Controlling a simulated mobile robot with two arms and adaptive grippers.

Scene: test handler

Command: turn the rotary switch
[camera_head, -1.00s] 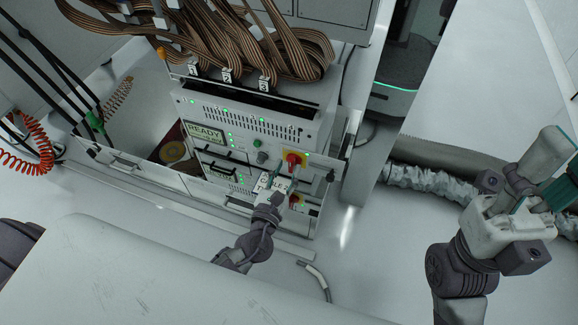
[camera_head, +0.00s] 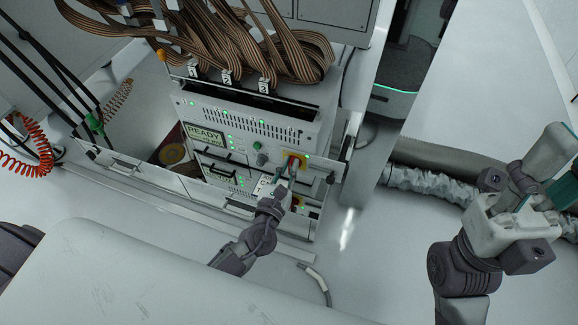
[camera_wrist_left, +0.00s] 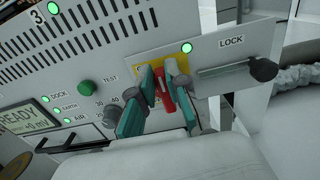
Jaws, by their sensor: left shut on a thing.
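The rotary switch (camera_head: 298,160) has a red handle on a yellow plate, at the right of the front panel of a grey unit. In the left wrist view the red handle (camera_wrist_left: 163,92) stands between the teal pads of my left gripper (camera_wrist_left: 160,108). In the head view my left gripper (camera_head: 286,170) reaches up to the switch from below and is shut on it. The fingers hide part of the handle and plate. My right gripper (camera_head: 535,195) is at the far right, away from the panel; its finger opening is unclear.
A green TEST button (camera_wrist_left: 87,87) and a partly hidden numbered dial lie left of the switch. A LOCK latch with a black knob (camera_wrist_left: 263,70) lies right. A READY display (camera_head: 205,134) is further left. Brown ribbon cables (camera_head: 235,45) hang above the unit.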

